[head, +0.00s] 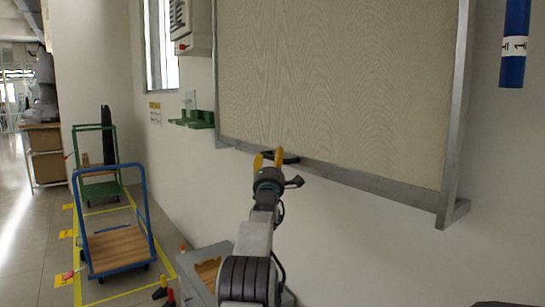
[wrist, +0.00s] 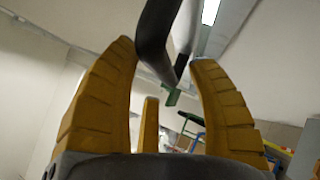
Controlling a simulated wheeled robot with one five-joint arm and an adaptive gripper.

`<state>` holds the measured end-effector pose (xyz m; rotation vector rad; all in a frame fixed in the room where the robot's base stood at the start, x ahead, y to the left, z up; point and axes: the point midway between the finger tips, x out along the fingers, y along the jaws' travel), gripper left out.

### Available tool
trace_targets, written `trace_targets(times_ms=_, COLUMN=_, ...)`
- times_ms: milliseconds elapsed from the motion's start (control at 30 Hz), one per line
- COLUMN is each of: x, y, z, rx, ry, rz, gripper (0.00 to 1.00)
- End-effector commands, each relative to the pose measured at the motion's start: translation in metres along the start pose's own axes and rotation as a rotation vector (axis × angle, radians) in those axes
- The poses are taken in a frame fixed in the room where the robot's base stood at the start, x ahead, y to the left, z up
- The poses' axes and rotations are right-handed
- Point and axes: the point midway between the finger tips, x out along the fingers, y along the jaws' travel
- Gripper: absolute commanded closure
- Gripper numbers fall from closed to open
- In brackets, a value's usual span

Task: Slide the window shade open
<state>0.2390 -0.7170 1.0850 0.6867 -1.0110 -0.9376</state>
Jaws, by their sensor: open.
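The window shade (head: 330,75) is a beige, wood-grained panel in a grey metal frame on the wall. It covers the framed area that I can see. A dark handle (head: 290,159) shows at its lower edge, just behind my gripper (head: 268,157). My gripper's yellow fingers are raised at the bottom edge of the shade. In the wrist view the fingers (wrist: 165,85) are spread apart, and the dark handle (wrist: 155,40) comes down from above to between their tips. I cannot tell whether any finger touches it.
A blue-framed cart (head: 118,247) and a green cart (head: 98,190) stand on the floor at the left. A green holder (head: 194,119) and a white box (head: 190,28) are on the wall left of the shade. A blue tube (head: 515,45) hangs at the upper right.

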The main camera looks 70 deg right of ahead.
Motion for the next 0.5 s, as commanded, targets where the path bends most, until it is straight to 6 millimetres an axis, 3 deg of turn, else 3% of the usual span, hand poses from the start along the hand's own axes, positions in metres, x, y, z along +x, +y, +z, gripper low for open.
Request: trace_targets(times_ms=500, x=0.017, y=0.001, z=0.0, rx=0.0, ry=0.0, rz=0.0, gripper=0.47)
